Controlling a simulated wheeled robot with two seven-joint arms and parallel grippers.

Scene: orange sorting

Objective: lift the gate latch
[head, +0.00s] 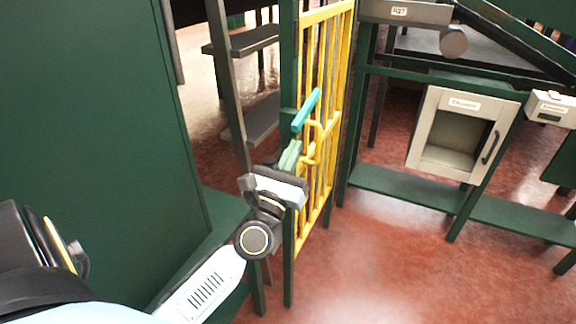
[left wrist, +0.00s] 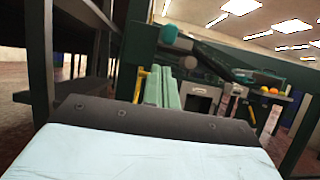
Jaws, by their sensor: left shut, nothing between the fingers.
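The gate (head: 330,60) has yellow bars and stands half edge-on beside a dark green post (head: 289,60). A teal bar (head: 306,110), which looks like the latch, slants up and to the right across the gate's post side. A yellow loop handle (head: 314,145) sits just below it. My left gripper (head: 291,152) is shut and empty, its pale green fingers just under the teal bar's lower end. I cannot tell whether they touch it. The shut fingers (left wrist: 161,88) also show in the left wrist view, with a teal rounded end (left wrist: 168,33) beyond them. My right gripper is not in view.
A large green panel (head: 95,110) fills the left side. Dark steps (head: 245,42) rise behind the post. Right of the gate stand a green frame with a low shelf (head: 400,190) and a pale open-fronted box (head: 455,130). The red floor (head: 380,265) in front is clear.

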